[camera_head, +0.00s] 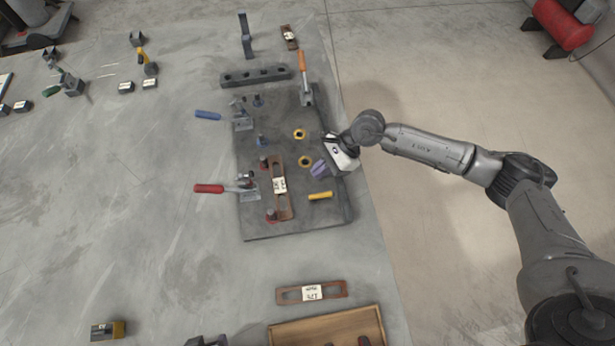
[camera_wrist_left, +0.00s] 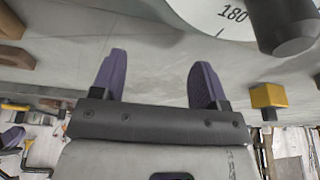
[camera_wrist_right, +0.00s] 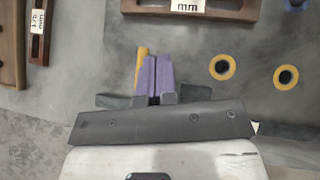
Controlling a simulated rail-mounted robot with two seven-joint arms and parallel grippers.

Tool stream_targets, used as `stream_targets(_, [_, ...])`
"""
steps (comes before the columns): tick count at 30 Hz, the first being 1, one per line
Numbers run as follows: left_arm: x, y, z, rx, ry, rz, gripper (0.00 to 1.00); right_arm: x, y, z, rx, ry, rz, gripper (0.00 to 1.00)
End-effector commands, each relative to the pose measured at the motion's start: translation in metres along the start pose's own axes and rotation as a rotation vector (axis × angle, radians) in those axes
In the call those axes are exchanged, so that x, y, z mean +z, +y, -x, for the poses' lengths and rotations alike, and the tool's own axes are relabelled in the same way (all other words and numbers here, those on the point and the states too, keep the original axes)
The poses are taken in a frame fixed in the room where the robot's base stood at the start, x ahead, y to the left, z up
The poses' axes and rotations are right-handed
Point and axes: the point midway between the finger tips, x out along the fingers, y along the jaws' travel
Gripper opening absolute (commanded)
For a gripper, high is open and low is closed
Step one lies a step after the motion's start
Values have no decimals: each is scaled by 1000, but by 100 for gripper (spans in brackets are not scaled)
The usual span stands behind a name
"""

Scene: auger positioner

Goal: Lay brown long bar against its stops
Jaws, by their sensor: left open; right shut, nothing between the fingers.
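A brown slotted bar (camera_head: 283,201) with a white label lies on the dark fixture plate (camera_head: 300,225). Red-topped pins (camera_head: 271,215) stand along its left side; I cannot tell whether it touches them. Part of this bar shows at the top of the right wrist view (camera_wrist_right: 235,8). Another brown bar (camera_head: 338,289) lies on the table in front of the plate; its label in the right wrist view (camera_wrist_right: 40,18) seems to read 175 mm. My right gripper (camera_head: 319,168) is shut and empty over the plate, right of the bar. My left gripper (camera_wrist_left: 155,80) is open and empty, outside the head view.
Toggle clamps with red (camera_head: 208,188), blue (camera_head: 207,114) and orange (camera_head: 302,62) handles stand around the plate. A yellow piece (camera_head: 320,195) and two yellow rings (camera_head: 300,134) lie near my right gripper. A wooden tray (camera_head: 290,331) stands at the front.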

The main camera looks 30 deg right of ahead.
Motion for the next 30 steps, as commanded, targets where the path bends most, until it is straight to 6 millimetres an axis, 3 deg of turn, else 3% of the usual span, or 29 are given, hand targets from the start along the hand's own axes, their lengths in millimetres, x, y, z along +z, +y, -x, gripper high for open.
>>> stream_targets(15, [2, -3, -4, -8, 0, -9, 68, 1, 1, -76, 2, -1, 0, 0])
stream_targets(21, [2, -2, -4, -5, 1, -6, 68, 1, 0, -89, 1, -1, 0, 0])
stream_targets(30, [1, 1, -4, 2, 2, 4, 68, 1, 0, -91, 0, 0, 0, 0])
